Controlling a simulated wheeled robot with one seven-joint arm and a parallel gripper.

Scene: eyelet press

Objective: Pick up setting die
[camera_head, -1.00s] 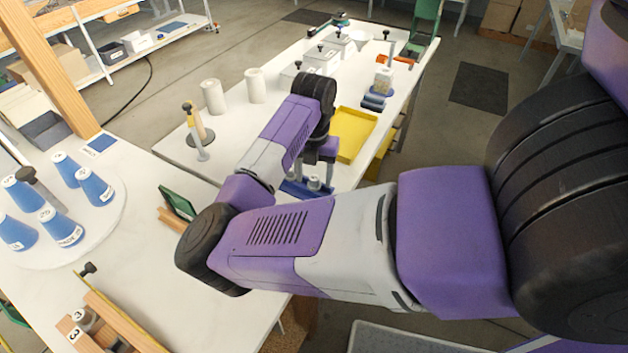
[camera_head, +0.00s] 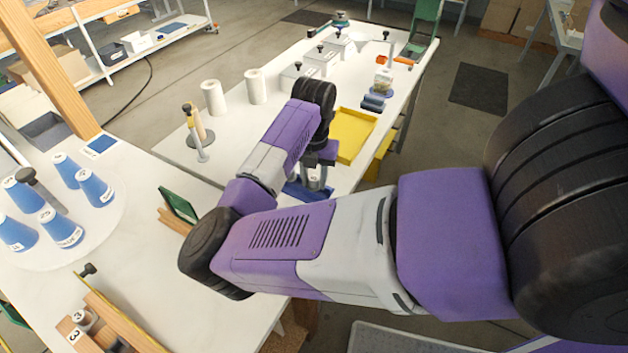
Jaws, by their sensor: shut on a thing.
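My gripper (camera_head: 315,184) points down over the far table, beyond my forearm. Its fingers are shut on the setting die (camera_head: 314,183), a small grey metal piece that shows only in part between them. The die is at the blue holder (camera_head: 296,191) near the table's front edge. I cannot tell whether it still touches the holder. My arm hides part of the holder.
A yellow tray (camera_head: 352,136) lies just right of and beyond my gripper. Two white rolls (camera_head: 213,97) and a stand with a wooden handle (camera_head: 199,135) are to the left. Several blue cones (camera_head: 95,187) stand on a round white plate at the near left.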

